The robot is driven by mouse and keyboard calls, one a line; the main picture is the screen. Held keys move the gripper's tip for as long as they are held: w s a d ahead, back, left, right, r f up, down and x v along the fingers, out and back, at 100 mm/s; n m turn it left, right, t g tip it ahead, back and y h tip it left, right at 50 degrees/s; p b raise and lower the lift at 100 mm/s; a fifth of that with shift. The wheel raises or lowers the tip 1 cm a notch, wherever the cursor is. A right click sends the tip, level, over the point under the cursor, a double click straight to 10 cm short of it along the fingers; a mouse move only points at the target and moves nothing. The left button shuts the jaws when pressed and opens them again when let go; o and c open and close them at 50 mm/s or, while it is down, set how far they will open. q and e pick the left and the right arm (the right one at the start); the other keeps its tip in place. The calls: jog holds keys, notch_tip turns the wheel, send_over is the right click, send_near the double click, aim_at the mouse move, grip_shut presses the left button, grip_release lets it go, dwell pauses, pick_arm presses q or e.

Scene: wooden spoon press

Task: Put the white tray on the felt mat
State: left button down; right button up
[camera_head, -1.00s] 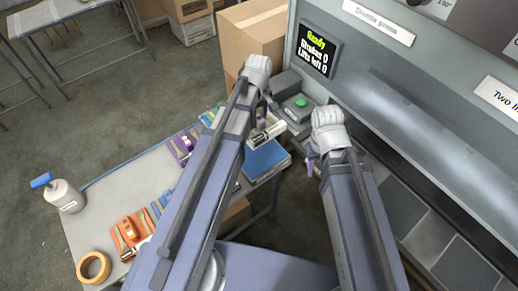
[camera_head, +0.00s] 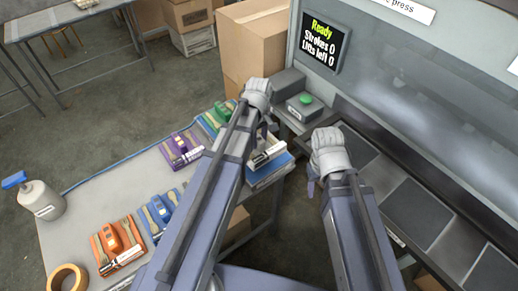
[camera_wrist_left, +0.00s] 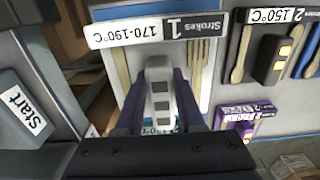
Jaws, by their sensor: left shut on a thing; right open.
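The white tray (camera_wrist_left: 205,90) fills the middle of the left wrist view, with a wooden fork and another wooden utensil on it and a "1 Strokes 170-190°C" label. My left gripper (camera_wrist_left: 160,88) is shut on the tray's pale upright handle. In the head view the tray (camera_head: 266,156) shows only partly under my left gripper (camera_head: 262,136), by a blue surface (camera_head: 270,173); whether they touch is unclear. My right gripper (camera_head: 313,182) is open and empty, left of the press ledge. Dark grey square pads (camera_head: 418,212) lie along that ledge; I cannot tell which thing is the felt mat.
Purple (camera_head: 181,147), blue (camera_head: 160,208) and orange (camera_head: 118,245) trays stand on the table, with a spray bottle (camera_head: 41,200) and tape roll (camera_head: 67,279). A green-button box (camera_head: 306,104) and cardboard boxes (camera_head: 255,45) stand beyond. The press display (camera_head: 323,44) reads Ready.

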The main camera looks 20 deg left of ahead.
aim_at(259, 147)
pick_arm(q)
jog(key=shift+f+b, duration=1.65)
jog(key=shift+f, duration=0.15)
jog(key=shift+f, duration=0.25)
jog(key=c, duration=0.5)
grip_release()
jog(key=shift+r, duration=0.1)
notch_tip(259, 147, up, 12)
jog(key=p, duration=1.2)
jog(key=shift+r, duration=0.2)
jog(key=s+d+m, duration=0.3)
jog(key=s+m, duration=0.1)
jog(key=s+d+m, duration=0.4)
jog(key=s+m, duration=0.1)
jog(key=s+d+m+y, duration=0.1)
jog(key=s+d+m, duration=0.2)
jog(key=s+m, duration=0.2)
jog(key=shift+s+d, duration=0.2)
jog(key=shift+d, duration=0.05)
